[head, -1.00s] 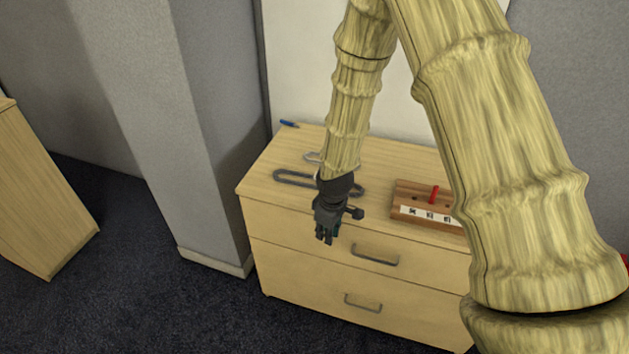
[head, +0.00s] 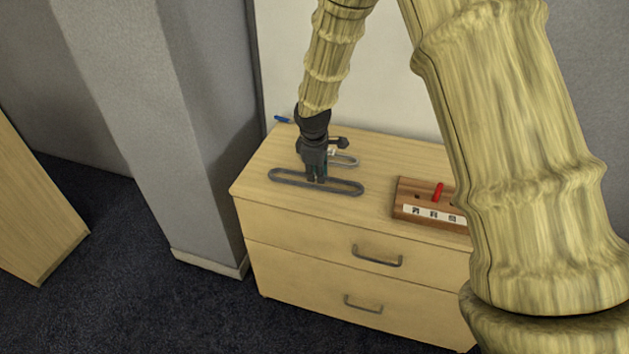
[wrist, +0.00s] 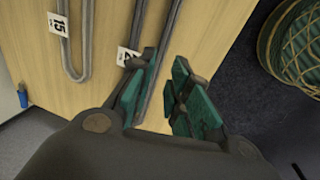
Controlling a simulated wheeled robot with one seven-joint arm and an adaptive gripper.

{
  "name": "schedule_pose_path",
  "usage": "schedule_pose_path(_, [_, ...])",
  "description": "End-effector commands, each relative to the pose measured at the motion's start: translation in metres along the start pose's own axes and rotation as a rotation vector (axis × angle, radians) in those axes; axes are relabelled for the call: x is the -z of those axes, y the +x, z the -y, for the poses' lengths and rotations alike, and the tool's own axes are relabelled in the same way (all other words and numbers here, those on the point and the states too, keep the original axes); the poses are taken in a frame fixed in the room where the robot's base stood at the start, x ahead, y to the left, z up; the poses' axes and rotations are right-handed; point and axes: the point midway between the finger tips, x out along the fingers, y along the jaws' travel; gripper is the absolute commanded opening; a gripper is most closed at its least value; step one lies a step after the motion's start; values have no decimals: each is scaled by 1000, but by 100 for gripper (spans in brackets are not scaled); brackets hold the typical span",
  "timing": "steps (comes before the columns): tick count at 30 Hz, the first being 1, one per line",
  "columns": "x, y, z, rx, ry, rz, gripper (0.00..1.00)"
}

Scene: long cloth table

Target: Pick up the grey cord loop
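Two long cord loops lie on the wooden cabinet top. The front one, a darker grey cord loop (head: 345,188), lies lengthwise near the front edge; in the wrist view it (wrist: 171,22) runs up from between my fingers, its white tag (wrist: 125,55) partly hidden by a finger. The rear loop (head: 349,161) is also grey and carries a white tag; it shows at left in the wrist view (wrist: 82,40) with its tag reading 15. My gripper (head: 316,180) points down at the front loop, fingers apart (wrist: 160,98) on either side of the cord. Contact is unclear.
A brown wooden block (head: 408,208) with a red peg (head: 438,191) and labelled tiles stands right of the loops. A blue pen-like item (head: 283,119) lies at the back left corner. A green basket (wrist: 295,45) is on the dark floor. The cabinet's left top (head: 258,183) is clear.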

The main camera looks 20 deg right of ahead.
Motion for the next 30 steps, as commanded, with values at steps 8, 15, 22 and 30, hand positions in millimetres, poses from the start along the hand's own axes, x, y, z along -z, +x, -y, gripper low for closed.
schedule_pose_path(8, [3, 13, 0, 1, -2, 0, 18])
schedule_pose_path(15, [4, 40, -1, 1, -2, 0, 18])
schedule_pose_path(22, [4, 55, -1, 0, -2, 0, 18])
schedule_pose_path(30, [4, 56, -1, 0, -2, -1, 16])
